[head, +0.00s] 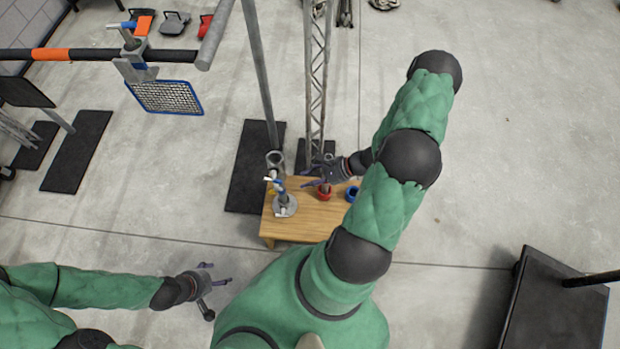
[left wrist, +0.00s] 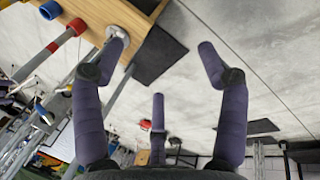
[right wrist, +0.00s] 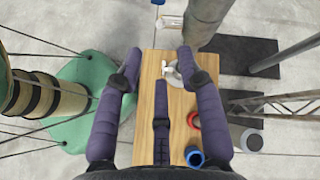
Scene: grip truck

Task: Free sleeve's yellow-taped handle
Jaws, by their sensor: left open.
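A grey metal sleeve (head: 275,160) stands upright at the back left of a small wooden table. Beside it, a small patch of yellow (head: 270,189) shows next to a blue-and-white handle (head: 275,182) above a round metal base plate (head: 285,206). I cannot tell exactly how the yellow part sits. My right gripper (head: 312,178) is above the table, right of the handle, with fingers spread and nothing between them. In the right wrist view its fingers (right wrist: 158,62) straddle the table, with the metal fitting near one fingertip. My left gripper (head: 215,277) is open and empty, away from the table.
The wooden table (head: 305,232) also carries a red ring (head: 324,191) and a blue ring (head: 352,193). A lattice post (head: 316,90) and a grey pole (head: 258,75) rise behind it. A dark platform (head: 555,310) is at right.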

